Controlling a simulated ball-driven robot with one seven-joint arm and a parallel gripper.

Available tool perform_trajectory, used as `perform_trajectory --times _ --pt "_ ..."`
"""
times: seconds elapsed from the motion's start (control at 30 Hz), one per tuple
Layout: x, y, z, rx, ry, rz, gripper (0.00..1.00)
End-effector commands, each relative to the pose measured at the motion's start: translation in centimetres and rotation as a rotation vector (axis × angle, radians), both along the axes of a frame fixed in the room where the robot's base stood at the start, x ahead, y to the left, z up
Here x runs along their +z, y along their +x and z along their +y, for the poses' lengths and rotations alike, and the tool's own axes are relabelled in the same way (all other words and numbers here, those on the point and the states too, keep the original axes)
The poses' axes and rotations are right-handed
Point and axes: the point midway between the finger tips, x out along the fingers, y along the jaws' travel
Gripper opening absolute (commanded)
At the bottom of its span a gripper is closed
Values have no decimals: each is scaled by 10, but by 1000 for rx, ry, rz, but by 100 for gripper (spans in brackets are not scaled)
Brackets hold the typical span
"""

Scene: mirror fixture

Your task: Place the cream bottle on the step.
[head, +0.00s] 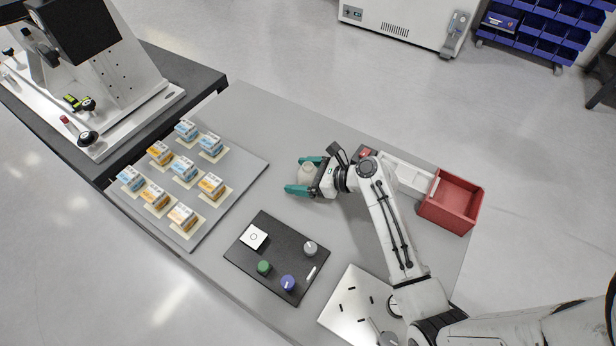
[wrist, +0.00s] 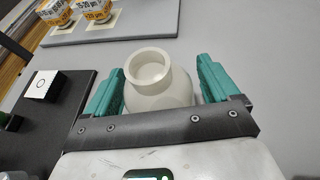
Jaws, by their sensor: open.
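The cream bottle (head: 307,170) stands upright on the grey table, with its round open mouth facing up. My gripper (head: 303,176) is open around it, with one teal finger on each side. In the wrist view the bottle (wrist: 160,85) sits between the fingers of my gripper (wrist: 160,88), its lower part hidden by the gripper's dark front bar. Whether either finger touches it I cannot tell. I cannot surely make out the step; a long white low piece (head: 408,178) lies behind my arm, beside the red bin.
The red bin (head: 453,203) stands at the table's right. A grey board (head: 240,165) with several small boxes lies left. A black panel (head: 270,285) with knobs and a white plate (head: 345,310) are in front. The table is clear between the board and the bottle.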

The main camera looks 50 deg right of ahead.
Motion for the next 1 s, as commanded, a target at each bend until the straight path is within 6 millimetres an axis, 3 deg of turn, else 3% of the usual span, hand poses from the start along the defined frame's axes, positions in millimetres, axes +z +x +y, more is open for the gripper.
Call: perform_trajectory --times 0.17,0.8,1.0 --pt "0 0 0 0 0 0 88" --pt "0 0 0 0 0 0 28" --pt "1 0 0 0 0 0 28"
